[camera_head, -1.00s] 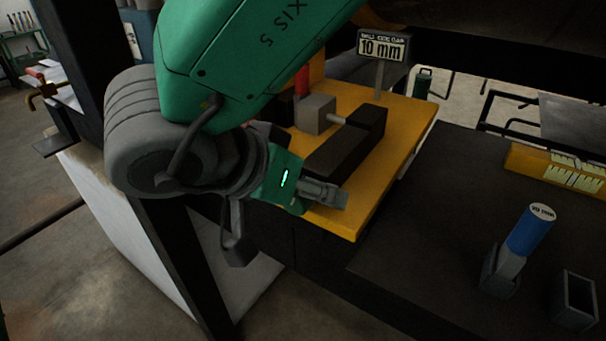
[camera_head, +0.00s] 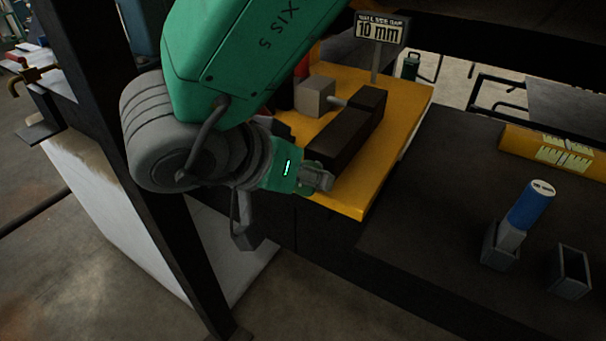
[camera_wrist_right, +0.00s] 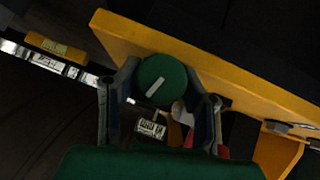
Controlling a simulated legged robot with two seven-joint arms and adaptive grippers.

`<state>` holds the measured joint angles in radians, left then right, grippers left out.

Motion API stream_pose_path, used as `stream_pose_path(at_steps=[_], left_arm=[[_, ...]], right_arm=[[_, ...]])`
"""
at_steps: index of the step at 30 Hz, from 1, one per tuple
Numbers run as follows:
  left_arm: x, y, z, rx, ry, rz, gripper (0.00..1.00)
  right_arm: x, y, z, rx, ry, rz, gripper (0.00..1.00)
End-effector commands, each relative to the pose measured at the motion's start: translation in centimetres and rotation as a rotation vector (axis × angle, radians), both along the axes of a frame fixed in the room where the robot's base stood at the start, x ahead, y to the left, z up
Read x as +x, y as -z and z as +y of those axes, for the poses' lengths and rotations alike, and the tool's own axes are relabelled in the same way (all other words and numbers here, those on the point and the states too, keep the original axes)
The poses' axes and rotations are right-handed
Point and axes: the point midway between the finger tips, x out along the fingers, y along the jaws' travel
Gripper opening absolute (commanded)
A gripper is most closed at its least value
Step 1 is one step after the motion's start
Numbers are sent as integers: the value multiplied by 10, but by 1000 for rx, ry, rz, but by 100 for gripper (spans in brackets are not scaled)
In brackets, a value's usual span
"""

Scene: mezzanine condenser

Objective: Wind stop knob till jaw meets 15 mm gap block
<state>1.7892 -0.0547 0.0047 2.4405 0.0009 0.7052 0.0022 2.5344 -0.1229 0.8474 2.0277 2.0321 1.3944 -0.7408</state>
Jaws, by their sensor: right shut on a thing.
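In the right wrist view a round green knob (camera_wrist_right: 163,80) with a white mark sits between the fingers of my right gripper (camera_wrist_right: 162,84), which is shut on it. In the head view my right gripper (camera_head: 318,178) is at the front left edge of a yellow plate (camera_head: 402,118), and its wrist hides the knob. On the plate, a grey block (camera_head: 315,96) is joined by a short rod to a dark block (camera_head: 345,138). A sign (camera_head: 380,28) there reads 10 mm. I cannot tell which part is the jaw. My left gripper is not in view.
A blue-topped block (camera_head: 531,205) stands in a grey holder on the dark bench; its label is unclear. An empty grey holder (camera_head: 570,272) is right of it. A yellow bar (camera_head: 545,150) with printed labels lies behind. A dark post (camera_head: 125,150) stands left.

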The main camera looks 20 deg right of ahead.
Motion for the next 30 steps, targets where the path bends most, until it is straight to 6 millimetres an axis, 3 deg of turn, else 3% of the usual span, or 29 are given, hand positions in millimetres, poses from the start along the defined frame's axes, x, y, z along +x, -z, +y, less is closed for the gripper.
stream_pose_path(at_steps=[14, 30], left_arm=[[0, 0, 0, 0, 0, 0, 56], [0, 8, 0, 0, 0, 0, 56]], right_arm=[[-4, -1, 7, 56, -10, -60, 6], [-6, 1, 10, 290, -13, -358, 6]])
